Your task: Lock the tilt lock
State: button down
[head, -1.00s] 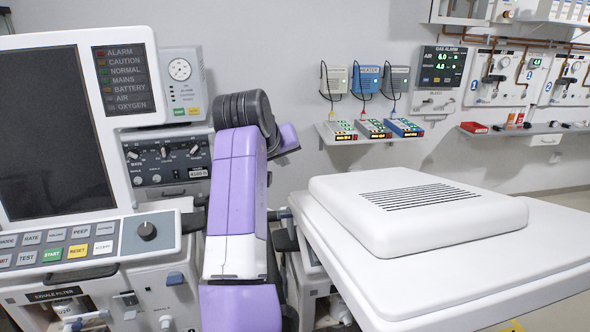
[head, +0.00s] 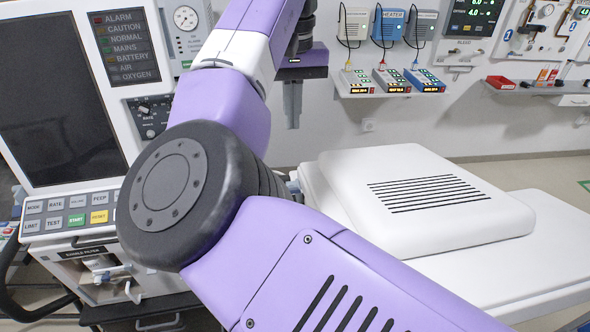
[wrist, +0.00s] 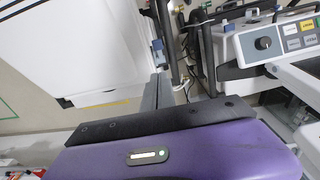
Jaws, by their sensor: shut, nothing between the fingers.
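I cannot make out a part that is surely the tilt lock in either view. The ventilator's screen unit (head: 60,100) stands at the left in the head view, with its key panel (head: 70,212) below; my arm hides its right side. My gripper (head: 292,122) is shut and empty, pointing down in front of the wall, apart from the ventilator. Its grey fingers also show in the wrist view (wrist: 157,90). A small blue part (wrist: 158,46) appears beyond the fingertips.
A white table (head: 540,225) with a slotted white cover (head: 340,190) fills the right side. A wall shelf (head: 350,93) carries small lit devices behind my gripper. My arm crosses the middle of the head view. Open floor shows at the far right.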

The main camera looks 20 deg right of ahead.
jog(key=shift+f, duration=0.15)
jog(key=f, duration=0.9)
jog(key=shift+w+d+f, duration=0.1)
jog(key=shift+w+f, duration=0.1)
jog(key=shift+f, duration=0.15)
jog(key=shift+s+a+f+p, duration=0.25)
jog(key=shift+s+f+p, duration=0.3)
jog(key=shift+f, duration=0.35)
jog(key=shift+s+f, duration=0.5)
jog(key=shift+f, duration=0.3)
jog(key=shift+f, duration=0.1)
